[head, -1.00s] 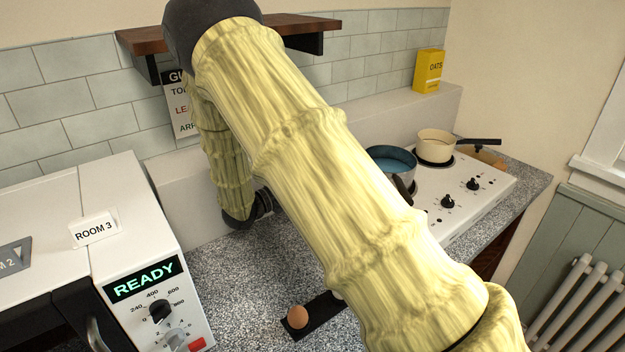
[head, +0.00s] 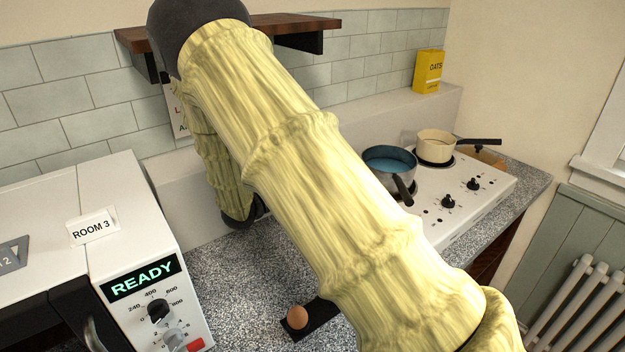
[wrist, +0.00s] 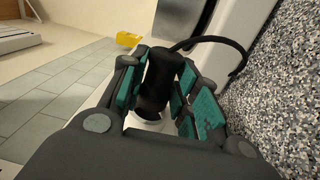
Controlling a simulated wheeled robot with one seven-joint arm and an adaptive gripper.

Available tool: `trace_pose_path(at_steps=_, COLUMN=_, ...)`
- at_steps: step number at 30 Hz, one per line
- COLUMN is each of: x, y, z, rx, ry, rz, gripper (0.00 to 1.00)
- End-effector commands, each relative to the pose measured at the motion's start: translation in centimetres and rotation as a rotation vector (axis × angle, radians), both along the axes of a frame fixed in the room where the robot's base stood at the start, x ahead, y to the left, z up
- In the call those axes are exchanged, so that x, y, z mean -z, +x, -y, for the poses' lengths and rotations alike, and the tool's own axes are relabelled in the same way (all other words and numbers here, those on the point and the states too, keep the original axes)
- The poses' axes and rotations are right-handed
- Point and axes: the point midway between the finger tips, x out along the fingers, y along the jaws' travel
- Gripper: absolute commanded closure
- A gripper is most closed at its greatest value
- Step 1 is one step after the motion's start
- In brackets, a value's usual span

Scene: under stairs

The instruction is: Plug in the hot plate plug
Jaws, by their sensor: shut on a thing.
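In the wrist view my gripper (wrist: 158,92) is shut on the black plug (wrist: 160,80), with teal finger pads on both sides of it. A black cord (wrist: 215,40) arcs from near the plug towards the right. A pale piece shows just below the plug; I cannot tell whether it is part of it or a socket. In the head view the white hot plate (head: 470,207) stands on the counter at the right, bearing a blue pot (head: 388,160) and a cream pan (head: 436,147). My arm hides the plug there, and no socket shows clearly.
A white appliance (head: 150,245) reading READY stands at the left. An egg (head: 297,317) sits on a dark holder on the granite counter (head: 230,275). A wooden shelf (head: 290,27) overhangs the tiled wall. A yellow oats box (head: 428,72) stands on the white ledge.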

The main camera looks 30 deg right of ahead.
Motion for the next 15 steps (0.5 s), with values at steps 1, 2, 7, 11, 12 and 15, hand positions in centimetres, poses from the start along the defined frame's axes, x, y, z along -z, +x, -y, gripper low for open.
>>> trace_pose_path(at_steps=1, x=0.01, y=0.04, z=0.0, rx=0.0, ry=0.0, rz=0.0, gripper=1.0)
trace_pose_path(at_steps=2, x=0.02, y=0.08, z=0.0, rx=0.0, ry=0.0, rz=0.0, gripper=1.0)
trace_pose_path(at_steps=7, x=0.05, y=0.36, z=-0.02, rx=0.0, ry=0.0, rz=0.0, gripper=1.0)
trace_pose_path(at_steps=11, x=0.05, y=0.6, z=-0.04, rx=0.0, ry=-0.001, rz=0.0, gripper=1.0)
trace_pose_path(at_steps=12, x=0.05, y=0.67, z=-0.04, rx=0.0, ry=-0.001, rz=0.0, gripper=1.0)
trace_pose_path(at_steps=15, x=0.05, y=0.87, z=-0.06, rx=0.0, ry=-0.001, rz=0.0, gripper=1.0)
